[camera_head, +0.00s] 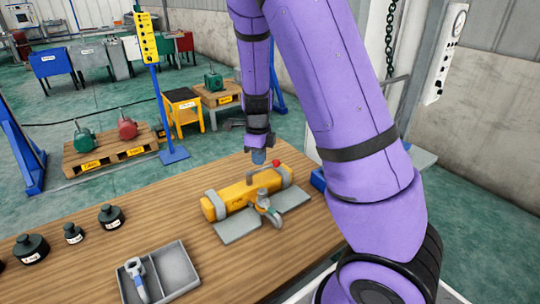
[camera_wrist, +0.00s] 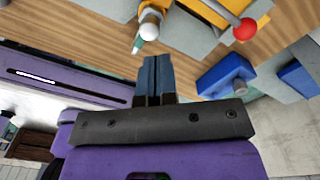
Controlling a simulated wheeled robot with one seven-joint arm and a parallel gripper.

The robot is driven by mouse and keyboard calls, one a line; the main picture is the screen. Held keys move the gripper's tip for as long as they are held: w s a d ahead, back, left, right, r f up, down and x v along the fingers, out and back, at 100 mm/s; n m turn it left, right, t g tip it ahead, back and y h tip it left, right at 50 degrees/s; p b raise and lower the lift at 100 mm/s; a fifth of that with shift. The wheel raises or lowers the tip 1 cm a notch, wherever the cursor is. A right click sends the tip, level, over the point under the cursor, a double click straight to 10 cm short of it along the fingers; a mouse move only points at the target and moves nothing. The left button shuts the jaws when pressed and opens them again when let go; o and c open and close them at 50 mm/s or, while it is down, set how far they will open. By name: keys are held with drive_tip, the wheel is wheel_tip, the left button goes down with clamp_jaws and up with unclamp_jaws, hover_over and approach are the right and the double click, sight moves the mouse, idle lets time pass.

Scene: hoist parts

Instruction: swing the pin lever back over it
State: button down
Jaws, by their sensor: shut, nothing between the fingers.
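A yellow hoist body (camera_head: 240,194) with grey end bands lies on the wooden table, over grey plates. A grey lever with a red knob (camera_head: 276,163) sits along its top far side. In the wrist view the red knob (camera_wrist: 246,28) ends a light rod at the upper right. A metal hook (camera_head: 268,210) is at the hoist's near side. My gripper (camera_head: 259,157) is just behind the hoist, left of the red knob and apart from it. In the wrist view its dark blue fingers (camera_wrist: 155,75) are together and empty. The lever's pivot is hard to make out.
A grey tray (camera_head: 178,268) holding a light metal part (camera_head: 137,280) is at the table's front. Dark weights (camera_head: 110,216) stand at left. Blue blocks (camera_wrist: 225,76) lie right of my fingers in the wrist view. The table's right front is bare.

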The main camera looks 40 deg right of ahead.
sight(263, 168)
drive_tip(key=w+d+r+n+g, duration=0.1)
drive_tip(key=w+d+n, duration=0.5)
drive_tip(key=n, duration=0.7)
drive_tip(key=w+d+r+n+g, duration=0.2)
drive_tip(key=w+d+n, duration=0.4)
drive_tip(key=w+n, duration=0.3)
drive_tip(key=shift+w+d+r+n+y, duration=0.2)
drive_tip(key=shift+d+r+n+y, duration=0.1)
drive_tip(key=shift+n, duration=1.6)
drive_tip(key=shift+s+a+f, duration=0.25)
drive_tip(key=shift+s+f, duration=0.9)
drive_tip(key=shift+f, duration=0.6)
drive_tip(key=shift+s+a+f, duration=0.25)
drive_tip(key=shift+s+f, duration=0.85)
drive_tip(key=shift+f, duration=0.6)
drive_tip(key=shift+s+a+f, duration=0.25)
drive_tip(key=shift+s+f, duration=0.9)
drive_tip(key=shift+f, duration=0.6)
